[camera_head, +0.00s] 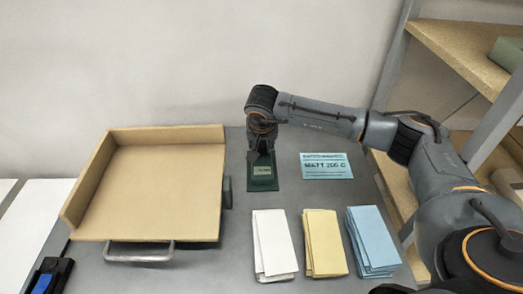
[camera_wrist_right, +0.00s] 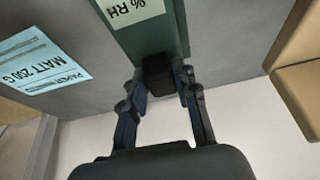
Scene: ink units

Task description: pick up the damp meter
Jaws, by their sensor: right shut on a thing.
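The damp meter (camera_head: 263,176) is a dark green, upright-looking device with a pale label, at the back middle of the grey table. In the right wrist view the damp meter (camera_wrist_right: 175,38) shows its green face, a "% RH" label and a black end part. My right gripper (camera_head: 259,152) reaches it from above and behind. In the right wrist view my right gripper (camera_wrist_right: 164,82) has its two fingers shut on the black part. I cannot tell whether the meter still touches the table.
A tan tray (camera_head: 150,190) with raised sides stands at left. A blue "MATT 200 G" card (camera_head: 326,172) lies right of the meter. White (camera_head: 272,240), yellow (camera_head: 324,240) and blue (camera_head: 372,240) paper stacks lie in front. Wooden shelves (camera_head: 455,50) stand at right.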

